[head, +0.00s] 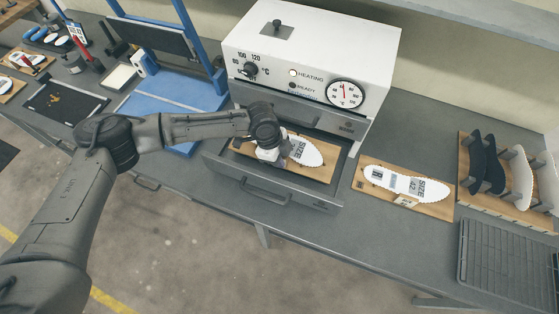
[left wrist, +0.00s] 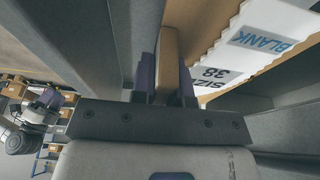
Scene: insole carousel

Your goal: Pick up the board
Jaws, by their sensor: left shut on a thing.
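A wooden board (head: 241,147) bearing a white insole (head: 306,151) marked SIZE lies in the pulled-out drawer (head: 300,196) of the white oven (head: 310,50). My left gripper (head: 268,155) reaches down over the board's left part and hides some of it. In the left wrist view, the purple fingers of the left gripper (left wrist: 167,80) are shut on a wooden piece of the board (left wrist: 170,48). The insole there (left wrist: 255,45) reads BLANK and SIZE 38. I cannot tell whether the board is lifted off the drawer floor. My right gripper is not in view.
A second board (head: 436,207) with a white insole lies on the bench right of the drawer. Farther right stand a wooden rack (head: 466,165) of insoles and a wire grid (head: 505,255). A blue-framed press (head: 175,105) stands left of the oven.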

